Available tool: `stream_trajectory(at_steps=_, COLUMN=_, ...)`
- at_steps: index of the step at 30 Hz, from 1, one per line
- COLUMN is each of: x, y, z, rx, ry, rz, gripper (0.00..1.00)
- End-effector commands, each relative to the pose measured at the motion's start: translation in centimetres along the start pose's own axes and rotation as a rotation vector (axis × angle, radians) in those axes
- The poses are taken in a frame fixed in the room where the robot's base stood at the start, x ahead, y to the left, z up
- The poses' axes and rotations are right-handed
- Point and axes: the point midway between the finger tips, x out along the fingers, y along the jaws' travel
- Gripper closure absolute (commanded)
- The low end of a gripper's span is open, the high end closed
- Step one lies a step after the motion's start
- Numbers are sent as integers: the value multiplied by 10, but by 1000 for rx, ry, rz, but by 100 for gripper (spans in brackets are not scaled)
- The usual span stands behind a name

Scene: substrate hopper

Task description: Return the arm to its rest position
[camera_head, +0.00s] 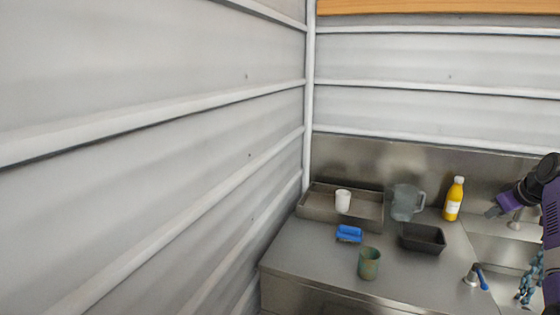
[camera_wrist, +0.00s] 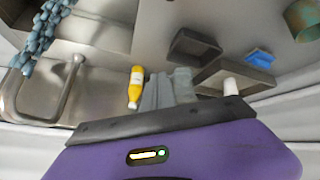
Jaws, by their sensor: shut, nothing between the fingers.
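My gripper (camera_head: 493,212) shows at the right of the head view, at the end of my purple and black arm. It is shut and empty, apart from the objects, over the sink side of the counter. In the wrist view its purple body and dark front edge (camera_wrist: 160,120) fill the lower middle. Much of my arm is cut off by the right edge of the head view.
The steel counter (camera_head: 320,255) holds a tray (camera_head: 366,222) with a white cup (camera_head: 343,201), a clear pitcher (camera_head: 404,203), yellow bottle (camera_head: 453,199), dark bin (camera_head: 423,238), blue sponge (camera_head: 349,233) and green cup (camera_head: 369,263). A faucet (camera_wrist: 70,88) stands by the sink. Ribbed walls enclose the corner.

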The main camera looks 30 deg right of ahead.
Motion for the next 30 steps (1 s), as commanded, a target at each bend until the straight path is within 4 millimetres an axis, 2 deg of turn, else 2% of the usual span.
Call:
stream_trajectory(at_steps=4, x=17, y=-7, z=-12, rx=70, ry=146, rz=116, gripper=100)
stream_trajectory(at_steps=8, x=32, y=-34, z=-19, rx=118, ry=271, rz=180, gripper=100)
stream_trajectory(at_steps=14, x=50, y=-111, z=-12, rx=179, ry=461, rz=223, gripper=100)
stream_trajectory(at_steps=19, x=48, y=-188, z=8, rx=215, ry=600, rz=219, gripper=100)
stream_trajectory(at_steps=26, x=22, y=-291, z=51, rx=244, ry=750, rz=170, gripper=100)
stream_trajectory(at_steps=30, x=-5, y=-348, z=83, rx=251, ry=822, rz=123, gripper=100)
